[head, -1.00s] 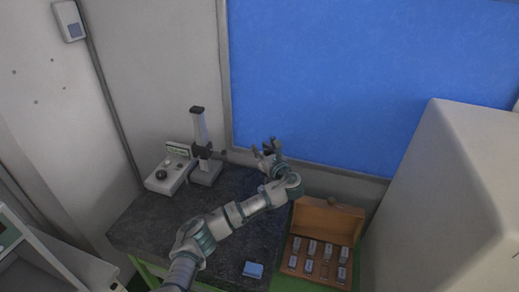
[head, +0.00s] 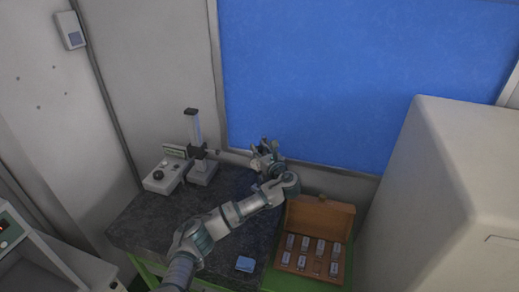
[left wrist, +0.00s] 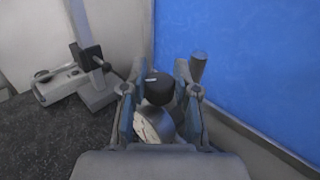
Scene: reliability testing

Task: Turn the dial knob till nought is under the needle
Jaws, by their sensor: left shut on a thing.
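My left gripper (head: 264,150) is at the far right of the dark bench top, in front of the blue panel. In the left wrist view its two fingers (left wrist: 160,92) are shut around a round gauge with a pale dial face (left wrist: 150,127) and a black round knob (left wrist: 158,88). The dial face is tilted and partly hidden by the gripper, and I cannot read its needle or figures. A white box with a black knob (head: 159,175) stands at the back left of the bench, apart from the gripper. My right gripper is not in view.
A stand with an upright column (head: 194,130) is beside the white box. An open wooden case (head: 318,215) with several metal blocks stands to the right. A large pale cabinet (head: 450,200) fills the right side.

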